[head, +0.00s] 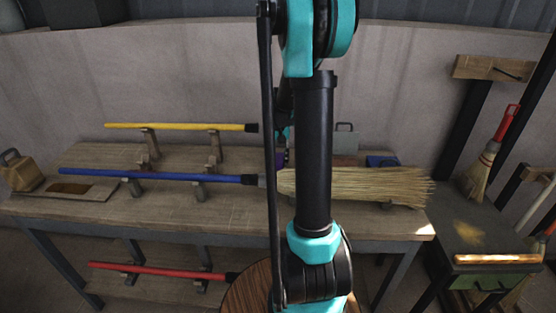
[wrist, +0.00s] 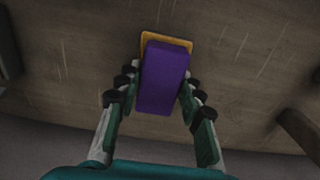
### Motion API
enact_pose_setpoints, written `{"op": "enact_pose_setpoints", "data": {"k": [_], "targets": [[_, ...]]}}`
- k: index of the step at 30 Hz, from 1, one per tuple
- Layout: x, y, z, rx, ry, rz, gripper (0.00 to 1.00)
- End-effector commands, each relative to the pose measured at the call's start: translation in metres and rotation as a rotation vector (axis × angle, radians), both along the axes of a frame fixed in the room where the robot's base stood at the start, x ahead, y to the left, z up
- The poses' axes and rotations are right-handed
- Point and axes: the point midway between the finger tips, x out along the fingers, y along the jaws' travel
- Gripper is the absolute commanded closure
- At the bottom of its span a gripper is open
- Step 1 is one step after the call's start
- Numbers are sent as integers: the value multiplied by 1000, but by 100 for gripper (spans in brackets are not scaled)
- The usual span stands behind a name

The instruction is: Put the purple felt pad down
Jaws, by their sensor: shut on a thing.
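The purple felt pad (wrist: 162,80) is a thick purple block in the middle of the wrist view. My gripper (wrist: 160,74) is shut on it, with one jaw along each long side. A flat yellow-orange piece (wrist: 165,38) shows past the pad's far end and lies on the wooden surface (wrist: 80,75). I cannot tell whether the pad touches it. In the head view a sliver of purple (head: 281,159) shows beside my arm, which hides most of the gripper.
The wooden bench (head: 230,221) holds a blue-handled broom (head: 160,175) and a yellow pole (head: 185,126) on stands. A grey-handled box (head: 345,140) and a blue box (head: 382,160) stand behind the straw bristles (head: 380,186). A side table (head: 485,235) is at right.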

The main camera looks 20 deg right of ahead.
Motion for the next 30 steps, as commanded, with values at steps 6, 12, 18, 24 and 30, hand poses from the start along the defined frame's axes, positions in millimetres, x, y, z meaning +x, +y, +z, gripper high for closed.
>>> {"op": "enact_pose_setpoints", "data": {"k": [6,12,18,24,30], "targets": [[0,0,-2,0,0,0,61],[0,0,-2,0,0,0,42],[0,0,-2,0,0,0,42],[0,0,10,0,0,0,42],[0,0,46,0,0,0,42]]}}
